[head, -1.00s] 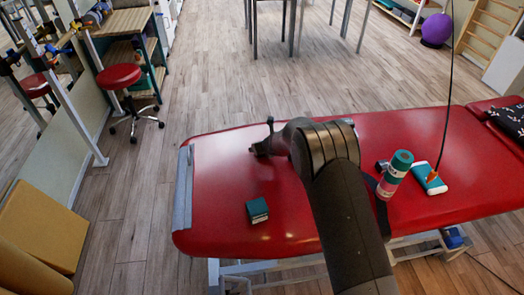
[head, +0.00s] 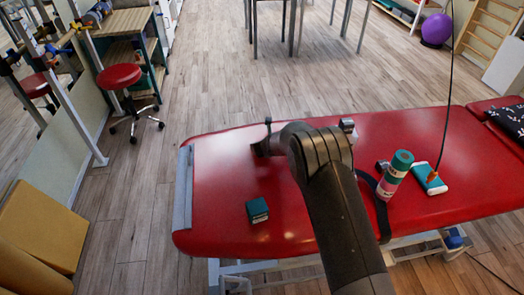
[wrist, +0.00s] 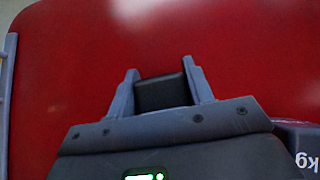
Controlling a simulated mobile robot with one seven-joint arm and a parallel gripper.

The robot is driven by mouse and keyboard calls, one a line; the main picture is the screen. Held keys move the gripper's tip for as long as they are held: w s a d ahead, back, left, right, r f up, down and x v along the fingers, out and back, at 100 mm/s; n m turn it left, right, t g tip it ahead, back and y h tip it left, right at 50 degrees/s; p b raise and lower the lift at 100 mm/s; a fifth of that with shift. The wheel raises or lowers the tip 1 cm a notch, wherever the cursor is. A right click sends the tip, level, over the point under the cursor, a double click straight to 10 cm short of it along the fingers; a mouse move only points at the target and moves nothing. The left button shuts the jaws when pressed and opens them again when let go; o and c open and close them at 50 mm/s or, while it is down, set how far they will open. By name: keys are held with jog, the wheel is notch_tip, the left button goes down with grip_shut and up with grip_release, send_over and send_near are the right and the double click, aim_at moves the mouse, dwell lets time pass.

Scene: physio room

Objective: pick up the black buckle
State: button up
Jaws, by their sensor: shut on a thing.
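The black buckle (wrist: 163,93) is a flat dark piece between the two fingers of my gripper (wrist: 161,88) in the wrist view. The fingers are shut on its sides, with red table surface beyond them. In the head view my gripper (head: 262,141) is over the left part of the red treatment table (head: 215,170). There my arm hides most of it, and the buckle cannot be made out. Whether the buckle touches the table is hard to tell.
A dark green box (head: 257,210) lies left of my arm. A dark thing marked "kg" (wrist: 303,147) is close beside my gripper. The table's left end is clear.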

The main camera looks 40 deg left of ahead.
jog(key=shift+c, duration=1)
jog(key=shift+r, duration=0.15)
